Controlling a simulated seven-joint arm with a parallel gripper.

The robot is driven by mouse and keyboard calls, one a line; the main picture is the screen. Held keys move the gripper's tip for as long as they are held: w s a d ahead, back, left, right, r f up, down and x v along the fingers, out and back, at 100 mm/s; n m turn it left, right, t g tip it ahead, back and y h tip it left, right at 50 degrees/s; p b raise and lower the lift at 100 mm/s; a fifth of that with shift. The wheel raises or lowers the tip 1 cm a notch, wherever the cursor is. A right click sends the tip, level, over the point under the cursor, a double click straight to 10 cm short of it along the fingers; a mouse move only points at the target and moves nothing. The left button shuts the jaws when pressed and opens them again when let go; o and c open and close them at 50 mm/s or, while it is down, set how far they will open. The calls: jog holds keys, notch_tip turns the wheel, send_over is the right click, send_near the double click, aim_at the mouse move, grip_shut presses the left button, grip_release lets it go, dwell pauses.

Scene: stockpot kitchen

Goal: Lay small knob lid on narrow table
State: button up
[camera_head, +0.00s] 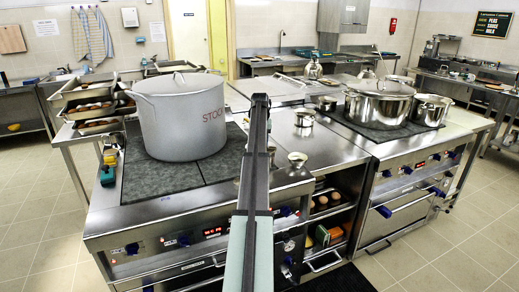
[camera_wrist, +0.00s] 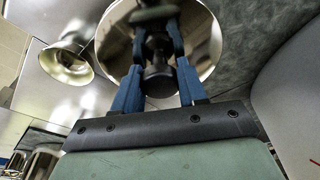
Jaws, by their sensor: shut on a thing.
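In the wrist view my gripper (camera_wrist: 155,26) has its blue fingers closed on the dark knob of a small round shiny lid (camera_wrist: 204,40). The lid's polished face spreads out behind the fingers, and part of it is hidden by them. In the head view my arm stands in front of the middle of the scene, and the lid and fingertips cannot be made out there.
A large grey stockpot (camera_head: 182,120) stands on the left stove, close beside my arm. Small metal vessels (camera_head: 304,118) and (camera_head: 297,159) stand on the steel strip. Lidded steel pots (camera_head: 380,104) stand on the right stove. Food trays (camera_head: 90,108) are at the left.

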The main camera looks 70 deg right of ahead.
jog(key=shift+r, duration=2.95)
jog(key=s+d+f+m+g, duration=0.1)
jog(key=s+d+f+m, duration=0.15)
jog(key=s+d, duration=0.95)
jog(key=s+d+f+m, duration=0.2)
jog(key=s+d+m, duration=0.2)
jog(key=s+d, duration=0.75)
jog(key=shift+s+a+f+m+g, duration=0.15)
jog(key=shift+s+a+f+m, duration=0.5)
jog(key=shift+f, duration=1)
jog(key=shift+s+a+f+m+g, duration=0.2)
jog(key=shift+s+a+f+m, duration=0.45)
jog(key=shift+f, duration=1.05)
jog(key=shift+s+a+f+m+g, duration=0.15)
jog(key=shift+s+a+f+m, duration=0.45)
jog(key=shift+f, duration=1.05)
jog(key=shift+f, duration=0.15)
